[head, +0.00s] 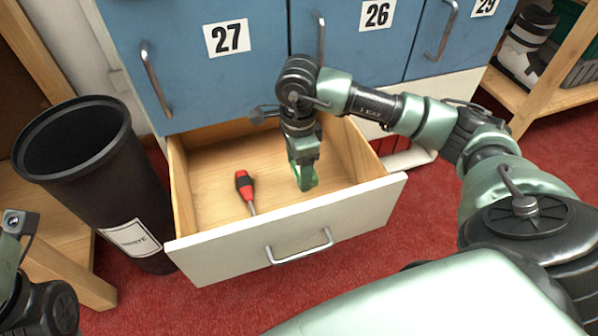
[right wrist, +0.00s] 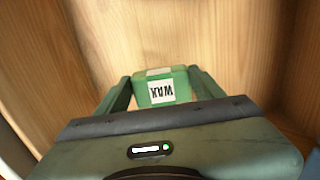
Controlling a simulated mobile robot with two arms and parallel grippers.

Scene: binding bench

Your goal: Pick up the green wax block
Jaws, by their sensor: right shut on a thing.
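The green wax block (right wrist: 168,84) carries a white label reading "WAX" and sits between the two fingers of my right gripper (right wrist: 165,92) in the right wrist view. In the head view my right gripper (head: 304,176) points down into the open drawer (head: 215,165), shut on the block. There the block is hard to tell from the green fingers. I cannot tell whether it touches the drawer floor. Part of my left arm shows at the lower left edge of the head view; its fingers are out of view.
A red and black screwdriver (head: 244,187) lies in the drawer, left of my right gripper. The drawer's white front (head: 290,235) and wooden sides surround the gripper. Blue cabinet doors (head: 205,80) stand above and behind. A black bin (head: 95,165) stands to the left.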

